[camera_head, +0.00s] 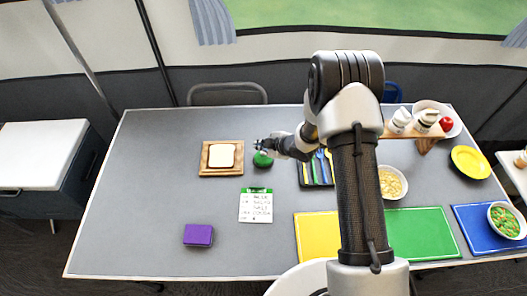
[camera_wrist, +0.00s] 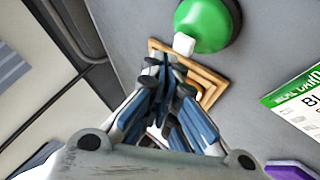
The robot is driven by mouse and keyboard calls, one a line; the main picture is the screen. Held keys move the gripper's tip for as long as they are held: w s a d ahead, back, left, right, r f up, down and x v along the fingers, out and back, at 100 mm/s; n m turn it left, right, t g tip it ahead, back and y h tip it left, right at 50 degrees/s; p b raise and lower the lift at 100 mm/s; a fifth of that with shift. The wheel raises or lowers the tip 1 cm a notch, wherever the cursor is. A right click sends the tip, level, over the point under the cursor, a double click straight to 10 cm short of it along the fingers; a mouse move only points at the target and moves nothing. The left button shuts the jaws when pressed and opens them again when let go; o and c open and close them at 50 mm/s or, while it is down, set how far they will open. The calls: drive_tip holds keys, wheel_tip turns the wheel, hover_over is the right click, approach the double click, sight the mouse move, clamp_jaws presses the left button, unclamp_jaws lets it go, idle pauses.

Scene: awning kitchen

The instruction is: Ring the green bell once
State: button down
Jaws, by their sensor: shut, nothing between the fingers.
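The green bell (camera_head: 262,160) stands on the grey table, right of the bread board. In the wrist view the bell (camera_wrist: 206,24) is a green dome with a white button, cut off by the top edge. My gripper (camera_head: 259,145) is at the bell in the head view and hides part of it. In the wrist view my gripper (camera_wrist: 162,62) is shut and empty, its tips just below the white button in the picture. I cannot tell whether the tips touch the button.
A bread slice (camera_head: 221,155) lies on a wooden board (camera_head: 205,169). A cutlery tray (camera_head: 306,174) is close right of the bell. A list card (camera_head: 256,206) and a purple box (camera_head: 198,235) are nearer the front. The table's left side (camera_head: 145,190) is clear.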

sight(262, 153)
drive_tip(key=shift+f+b, duration=0.4)
drive_tip(key=shift+f, duration=0.05)
drive_tip(key=shift+f+b, duration=0.5)
idle(0.6)
drive_tip(key=shift+r, duration=0.15)
drive_tip(key=shift+r+p, duration=0.7)
drive_tip(key=shift+r, duration=0.1)
drive_tip(key=shift+r+p, duration=1.8)
drive_tip(key=shift+r, duration=0.75)
